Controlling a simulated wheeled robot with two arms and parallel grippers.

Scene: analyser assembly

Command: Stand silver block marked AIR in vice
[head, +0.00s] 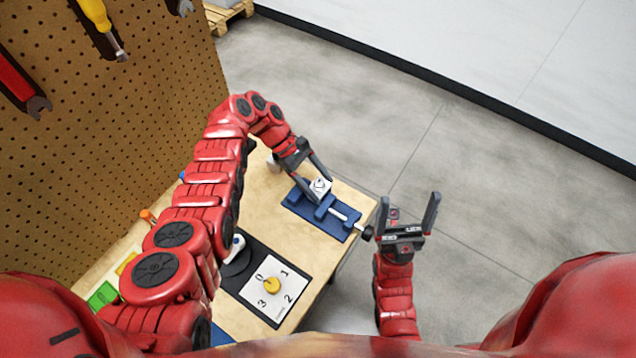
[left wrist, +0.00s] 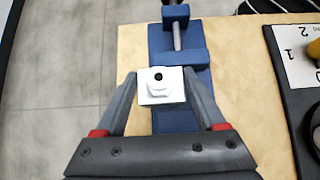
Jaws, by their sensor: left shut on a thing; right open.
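The silver-white block (head: 320,187) is between the fingers of my left gripper (head: 314,181), which is shut on it. In the left wrist view the block (left wrist: 150,98) shows a round raised part with a dark hole on its near face. The AIR mark cannot be read. The blue vice (head: 331,228) lies on the table, with its screw rod toward the right. It also shows in the left wrist view (left wrist: 180,56), behind and beside the block. I cannot tell whether the block touches the vice. My right gripper (head: 411,212) is open and empty, past the table's right edge.
A dial plate marked with numbers and a yellow knob (head: 271,285) lies on a black mat near the table's front. Green (head: 103,295) and yellow pieces are at the left. A pegboard (head: 120,130) with hanging tools stands left. Some bare table surrounds the vice.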

